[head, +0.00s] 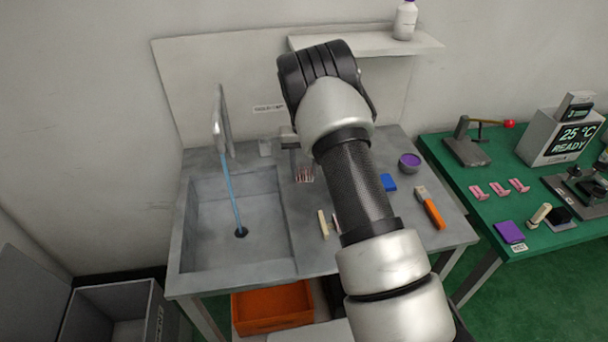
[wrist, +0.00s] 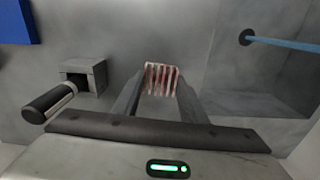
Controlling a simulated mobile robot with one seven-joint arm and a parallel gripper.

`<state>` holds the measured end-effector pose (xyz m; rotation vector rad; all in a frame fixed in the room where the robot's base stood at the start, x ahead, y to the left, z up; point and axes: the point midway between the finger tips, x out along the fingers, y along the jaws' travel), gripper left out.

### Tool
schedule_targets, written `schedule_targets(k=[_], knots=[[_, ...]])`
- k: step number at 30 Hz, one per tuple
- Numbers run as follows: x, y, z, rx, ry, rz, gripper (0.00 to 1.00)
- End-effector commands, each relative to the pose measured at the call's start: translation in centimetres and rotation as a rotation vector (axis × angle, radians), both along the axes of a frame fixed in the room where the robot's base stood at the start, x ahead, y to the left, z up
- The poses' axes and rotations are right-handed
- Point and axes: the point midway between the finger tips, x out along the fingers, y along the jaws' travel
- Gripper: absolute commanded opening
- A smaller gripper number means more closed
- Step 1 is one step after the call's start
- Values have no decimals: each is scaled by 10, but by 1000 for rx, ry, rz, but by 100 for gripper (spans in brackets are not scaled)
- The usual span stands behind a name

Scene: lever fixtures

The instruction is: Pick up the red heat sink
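The red heat sink (wrist: 161,79) is a small finned block with red and pale stripes, on the grey worktop. In the head view it (head: 304,175) stands just right of the sink basin, partly behind my arm. My gripper (wrist: 160,92) is over it with its two fingers apart, one on each side of the heat sink. I cannot tell whether either finger touches it. In the head view my gripper (head: 292,160) is small and partly hidden below my wrist.
The sink basin (head: 205,245) has a blue water stream (head: 232,195). A grey block (wrist: 83,75) with a dark handle (wrist: 48,103) stands close to my gripper. A blue block (head: 388,182), purple bowl (head: 409,162) and orange-handled tool (head: 431,208) lie to the right.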

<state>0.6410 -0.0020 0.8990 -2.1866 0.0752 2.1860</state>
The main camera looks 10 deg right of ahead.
Motion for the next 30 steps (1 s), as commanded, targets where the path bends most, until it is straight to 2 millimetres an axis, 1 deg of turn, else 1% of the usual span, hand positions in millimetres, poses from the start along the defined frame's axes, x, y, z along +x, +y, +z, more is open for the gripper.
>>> schedule_targets(k=[1, 3, 10, 13, 17, 21, 24, 27, 30], knots=[[0, 0, 0, 0, 0, 0, 29], [0, 0, 0, 0, 0, 0, 17], [0, 0, 1, 0, -1, 0, 16], [1, 0, 8, 1, -2, 0, 16], [1, 0, 30, 0, -4, 1, 16], [1, 0, 60, 1, -5, 1, 16], [1, 0, 78, 0, -4, 0, 16], [0, -1, 91, 2, -3, -3, 16], [-3, -3, 99, 10, -6, -19, 16]])
